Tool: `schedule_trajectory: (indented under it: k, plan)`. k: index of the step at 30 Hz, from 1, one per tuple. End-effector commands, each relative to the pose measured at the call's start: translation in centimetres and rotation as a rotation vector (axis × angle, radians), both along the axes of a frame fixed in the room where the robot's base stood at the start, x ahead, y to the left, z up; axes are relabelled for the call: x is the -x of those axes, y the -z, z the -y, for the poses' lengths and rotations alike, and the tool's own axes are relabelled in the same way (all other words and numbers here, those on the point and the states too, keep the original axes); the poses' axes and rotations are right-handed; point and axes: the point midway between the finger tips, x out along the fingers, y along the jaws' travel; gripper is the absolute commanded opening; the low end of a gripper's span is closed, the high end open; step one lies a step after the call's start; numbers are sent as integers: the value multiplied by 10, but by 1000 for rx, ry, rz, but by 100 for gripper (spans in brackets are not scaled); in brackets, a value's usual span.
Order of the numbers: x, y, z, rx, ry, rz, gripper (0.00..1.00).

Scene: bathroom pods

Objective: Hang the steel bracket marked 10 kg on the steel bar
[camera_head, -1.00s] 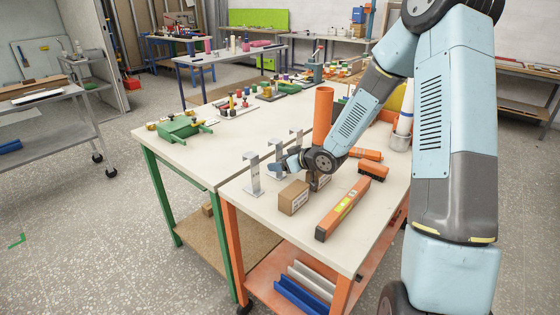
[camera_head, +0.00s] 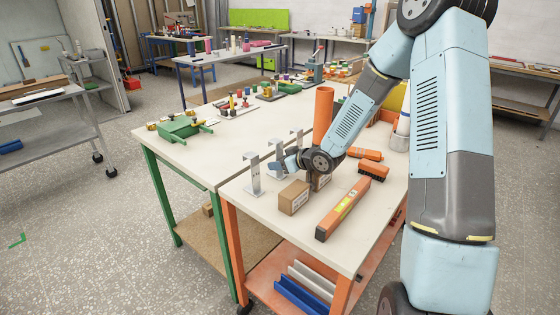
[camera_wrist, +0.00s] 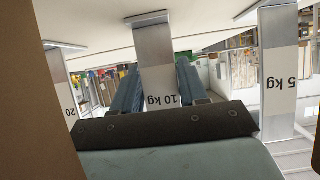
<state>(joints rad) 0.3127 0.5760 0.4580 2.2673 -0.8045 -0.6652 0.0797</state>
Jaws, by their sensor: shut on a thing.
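Three grey steel brackets stand in a row on the white tabletop in the head view. The middle one, marked 10 kg (camera_wrist: 155,60), shows upside down in the wrist view. My gripper (camera_wrist: 157,88) has one finger on each side of it and is shut on it. In the head view my gripper (camera_head: 291,163) reaches this middle bracket (camera_head: 277,157) from the right. Its foot appears at or near the tabletop; I cannot tell if it is lifted. I cannot make out the steel bar.
Beside the held bracket are brackets marked 20 (camera_wrist: 62,85) and 5 kg (camera_wrist: 279,75). Cardboard boxes (camera_head: 294,197), an orange level (camera_head: 343,208), an orange brush (camera_head: 373,173) and an orange tube (camera_head: 323,113) stand close by. The tabletop's front left (camera_head: 255,208) is clear.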

Motion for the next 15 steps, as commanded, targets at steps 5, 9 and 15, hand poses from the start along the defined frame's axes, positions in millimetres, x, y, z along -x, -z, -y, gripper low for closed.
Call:
schedule_trajectory:
  k: [5,9,15]
  plan:
    - [0,0,0,0,1,0,6]
    - [0,-3,0,0,0,2,6]
    - [0,-15,0,1,0,2,6]
